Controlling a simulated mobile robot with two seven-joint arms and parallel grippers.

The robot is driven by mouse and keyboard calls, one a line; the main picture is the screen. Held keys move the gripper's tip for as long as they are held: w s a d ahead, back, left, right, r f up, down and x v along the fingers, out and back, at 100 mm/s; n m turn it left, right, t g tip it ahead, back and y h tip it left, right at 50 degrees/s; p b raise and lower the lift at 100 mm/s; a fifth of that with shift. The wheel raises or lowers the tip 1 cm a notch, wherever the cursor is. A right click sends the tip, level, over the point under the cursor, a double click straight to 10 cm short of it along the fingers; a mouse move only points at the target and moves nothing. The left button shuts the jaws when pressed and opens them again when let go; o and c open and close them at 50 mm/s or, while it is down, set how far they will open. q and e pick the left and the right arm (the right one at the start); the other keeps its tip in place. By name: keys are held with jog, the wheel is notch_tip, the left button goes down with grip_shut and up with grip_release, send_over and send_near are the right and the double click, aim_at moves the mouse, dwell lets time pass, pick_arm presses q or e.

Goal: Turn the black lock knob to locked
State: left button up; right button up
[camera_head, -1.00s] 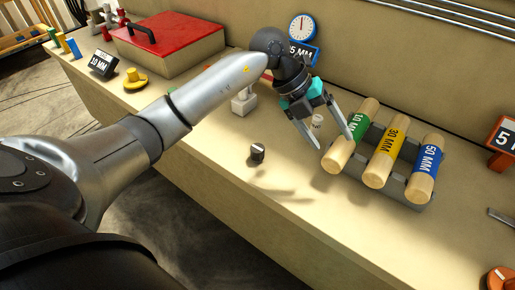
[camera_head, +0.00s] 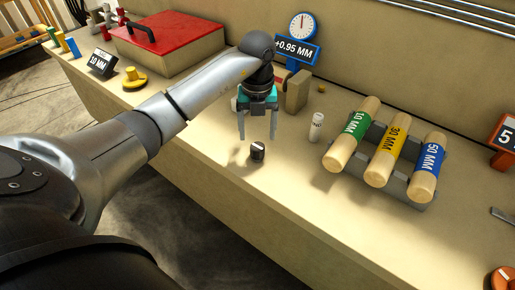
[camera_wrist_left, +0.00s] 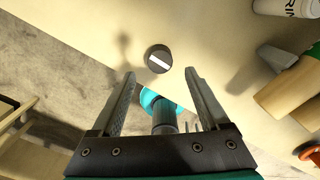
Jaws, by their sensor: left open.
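The black lock knob (camera_head: 257,151) stands on the bench top near its front edge, with a pale stripe across its face. In the left wrist view the knob (camera_wrist_left: 158,59) is round, and its white stripe slants down to the right. My left gripper (camera_head: 258,138) is open and empty, pointing down just above and behind the knob in the head view. In the left wrist view the fingers (camera_wrist_left: 162,72) are spread, with the knob beyond their tips. I see no contact.
A white labelled cylinder (camera_head: 316,127) stands right of the knob. Wooden rollers with green, yellow (camera_head: 389,152) and blue bands lie on a grey rack. A tan block (camera_head: 297,92) and a blue gauge display (camera_head: 297,50) stand behind. A red-lidded box (camera_head: 168,36) is further left.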

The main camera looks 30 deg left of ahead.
aim_at(257, 147)
pick_arm(q)
notch_tip(257, 147, down, 6)
jog(key=shift+f+b, duration=0.25)
jog(key=shift+b, duration=0.05)
grip_shut()
dwell(0.6)
